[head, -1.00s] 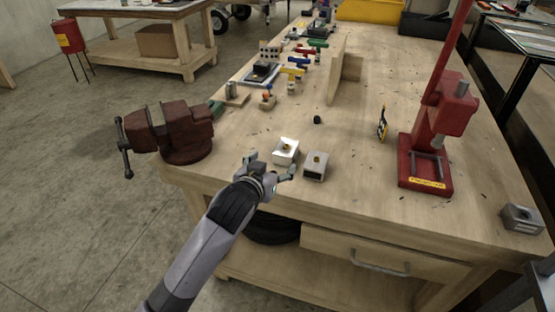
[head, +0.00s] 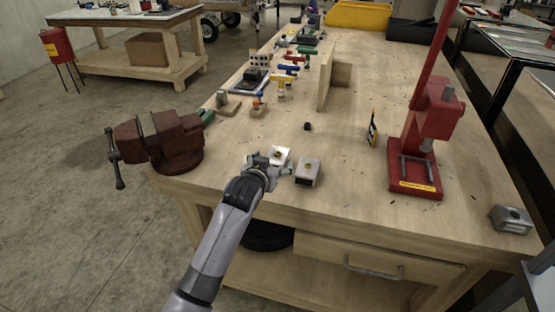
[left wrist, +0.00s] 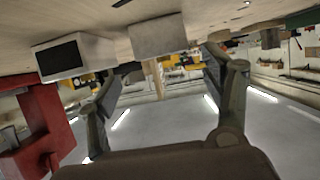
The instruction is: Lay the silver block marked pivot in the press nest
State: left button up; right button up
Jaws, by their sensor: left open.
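Two silver blocks stand side by side near the bench's front edge: the left block (head: 281,154) and the right block (head: 308,173), which has a dark opening in its front. I cannot read a pivot mark on either. My left gripper (head: 270,167) is open and empty just in front of the left block. In the left wrist view, which looks upside down, the left block (left wrist: 158,37) shows beyond and between the open fingers (left wrist: 160,85); the right block (left wrist: 76,56) is beside them. The red press (head: 428,125) stands to the right, a metal frame (head: 417,170) on its base. My right gripper is not in view.
Another silver block (head: 511,219) lies at the bench's right front corner. A dark red vise (head: 160,142) is at the left. A small dark knob (head: 308,127), a yellow-black card (head: 373,128) and a wooden upright (head: 335,82) stand farther back. Bench between blocks and press is clear.

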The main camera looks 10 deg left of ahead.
aim_at(277, 155)
pick_arm(q)
jog(key=shift+a+p+x, duration=0.2)
jog(key=shift+p+x, duration=0.15)
jog(key=shift+x, duration=2.3)
jog(key=shift+c, duration=0.5)
jog(key=shift+r, duration=0.15)
jog(key=c, duration=1.6)
jog(key=shift+o, duration=0.2)
notch_tip(277, 155, up, 20)
jog(key=b, duration=0.1)
